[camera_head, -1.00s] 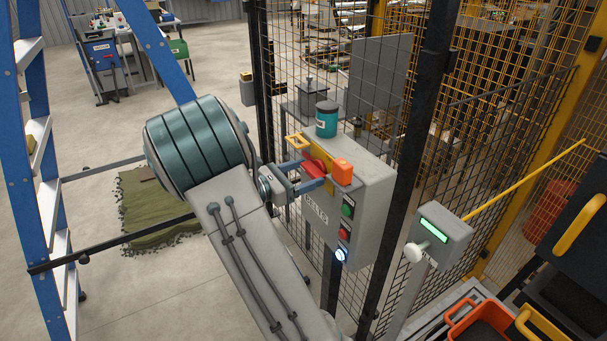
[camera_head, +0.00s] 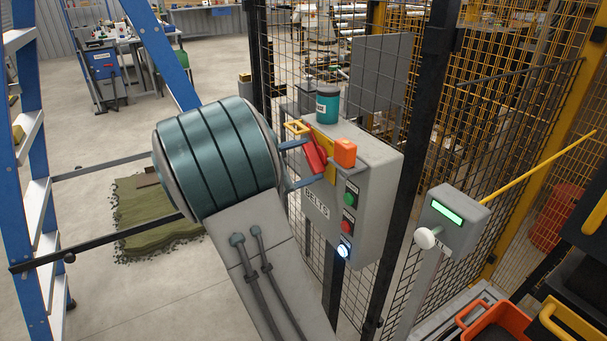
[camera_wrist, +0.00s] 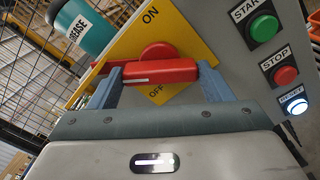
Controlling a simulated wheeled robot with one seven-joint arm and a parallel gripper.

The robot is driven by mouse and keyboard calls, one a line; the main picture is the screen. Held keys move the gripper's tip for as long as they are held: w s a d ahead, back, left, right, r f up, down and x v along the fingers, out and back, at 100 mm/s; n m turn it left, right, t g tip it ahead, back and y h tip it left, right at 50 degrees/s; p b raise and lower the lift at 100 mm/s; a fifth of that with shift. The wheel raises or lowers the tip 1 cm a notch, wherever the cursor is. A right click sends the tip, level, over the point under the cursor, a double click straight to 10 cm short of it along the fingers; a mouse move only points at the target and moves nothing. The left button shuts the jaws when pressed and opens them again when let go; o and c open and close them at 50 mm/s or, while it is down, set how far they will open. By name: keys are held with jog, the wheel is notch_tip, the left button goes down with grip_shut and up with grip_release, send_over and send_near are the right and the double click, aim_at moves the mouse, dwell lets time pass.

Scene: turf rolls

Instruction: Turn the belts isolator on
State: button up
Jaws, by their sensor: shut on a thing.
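The belts isolator is a red rotary handle (camera_head: 316,156) on a yellow plate on the left face of the grey box marked BELTS (camera_head: 368,195). My arm hides part of the space left of the box.
A mesh fence stands behind, a blue ladder (camera_head: 40,170) left, and a grey panel (camera_head: 452,220) right.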

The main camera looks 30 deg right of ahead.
jog(key=m+b, duration=0.3)
jog(key=b, duration=0.1)
jog(key=m+b, duration=0.3)
jog(key=b, duration=0.1)
jog(key=m+b, duration=0.3)
jog(key=b, duration=0.2)
jog(key=shift+f+m, duration=0.25)
jog(key=shift+m, duration=0.35)
jog(key=shift+r+b, duration=0.15)
jog(key=shift+b, duration=0.25)
jog(key=o, duration=1)
jog(key=a, duration=1.4)
jog(key=shift+w, duration=0.35)
